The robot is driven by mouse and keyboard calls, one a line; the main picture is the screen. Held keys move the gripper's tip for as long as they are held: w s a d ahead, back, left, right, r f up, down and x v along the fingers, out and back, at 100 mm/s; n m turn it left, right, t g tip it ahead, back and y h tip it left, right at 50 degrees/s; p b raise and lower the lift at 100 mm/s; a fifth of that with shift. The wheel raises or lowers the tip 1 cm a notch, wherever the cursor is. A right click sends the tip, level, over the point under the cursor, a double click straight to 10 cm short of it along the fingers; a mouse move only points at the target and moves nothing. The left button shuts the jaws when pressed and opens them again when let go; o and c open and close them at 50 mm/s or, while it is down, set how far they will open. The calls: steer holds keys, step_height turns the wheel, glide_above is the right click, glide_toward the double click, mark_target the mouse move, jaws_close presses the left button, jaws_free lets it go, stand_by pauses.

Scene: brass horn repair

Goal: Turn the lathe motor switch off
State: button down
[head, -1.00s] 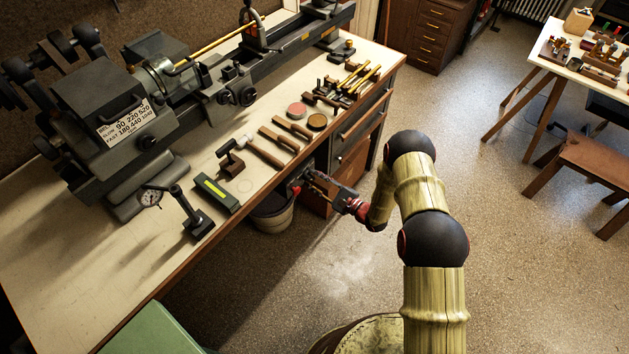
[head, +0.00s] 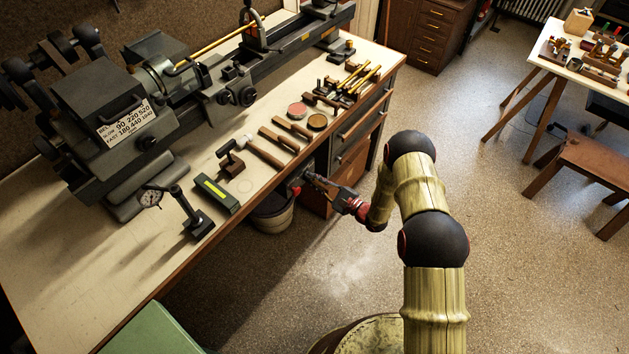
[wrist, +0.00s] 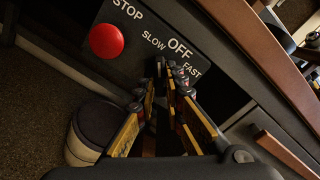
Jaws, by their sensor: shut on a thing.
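The lathe motor switch plate (wrist: 140,62) fills the upper middle of the wrist view. It is black, with white words STOP, SLOW, OFF and FAST, and a round red stop button (wrist: 106,41) on its left. My gripper (wrist: 170,78) reaches the plate just below OFF, between SLOW and FAST. Its fingers are close together on the switch handle, which they mostly hide, so I cannot tell which word it points to. In the head view my gripper (head: 308,178) is at the bench's front, below the top; the switch is hardly visible there.
The lathe (head: 105,110) stands on the bench (head: 60,265) above. Tools lie along the bench's front edge, including a hammer (head: 262,152). A bin (head: 272,216) stands below my gripper, and drawers (head: 350,160) are to its right. The floor around my arm is open.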

steer(key=shift+m, duration=0.3)
steer(key=m+b, duration=0.1)
steer(key=m, duration=0.2)
steer(key=shift+m, duration=2.1)
steer(key=c, duration=1.9)
jaws_free()
steer(key=v, duration=1.2)
